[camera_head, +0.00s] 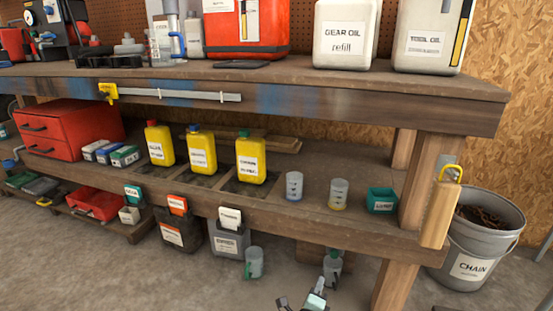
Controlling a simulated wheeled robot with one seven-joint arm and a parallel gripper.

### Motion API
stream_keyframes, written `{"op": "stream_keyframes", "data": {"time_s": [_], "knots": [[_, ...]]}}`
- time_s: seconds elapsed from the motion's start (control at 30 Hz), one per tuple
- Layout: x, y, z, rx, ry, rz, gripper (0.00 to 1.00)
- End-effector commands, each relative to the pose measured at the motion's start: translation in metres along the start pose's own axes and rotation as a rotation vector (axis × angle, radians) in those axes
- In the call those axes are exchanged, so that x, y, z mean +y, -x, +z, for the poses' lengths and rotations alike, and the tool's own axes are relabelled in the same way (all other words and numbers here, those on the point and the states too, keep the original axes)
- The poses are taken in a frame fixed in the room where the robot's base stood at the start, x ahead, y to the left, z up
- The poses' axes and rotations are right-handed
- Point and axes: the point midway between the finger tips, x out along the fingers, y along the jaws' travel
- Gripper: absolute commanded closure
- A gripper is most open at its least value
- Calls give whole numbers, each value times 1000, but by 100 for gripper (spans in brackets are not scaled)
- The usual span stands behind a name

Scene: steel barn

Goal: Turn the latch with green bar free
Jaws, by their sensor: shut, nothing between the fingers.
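I cannot pick out a latch with a green bar in this view. My gripper (318,290) shows only in part at the bottom edge, right of centre, low in front of the bench. It is shut and empty. A small pale green patch shows on it or just beside it; I cannot tell which.
A bucket marked CHAIN (470,268) stands right. Floor at front left is clear.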

Motion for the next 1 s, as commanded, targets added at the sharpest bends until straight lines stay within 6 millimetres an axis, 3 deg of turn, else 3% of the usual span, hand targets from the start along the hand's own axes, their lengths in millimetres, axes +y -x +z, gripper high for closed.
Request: {"op": "stream_keyframes", "data": {"time_s": [0.27, 0.47, 0.7, 1.0], "knots": [[-26, 3, -22, 205, -218, 21, 100], [-51, 16, -43, 439, -470, 31, 100], [-98, 65, -64, 878, -936, 4, 100], [-176, 145, -55, 1400, -1467, -118, 100]]}}
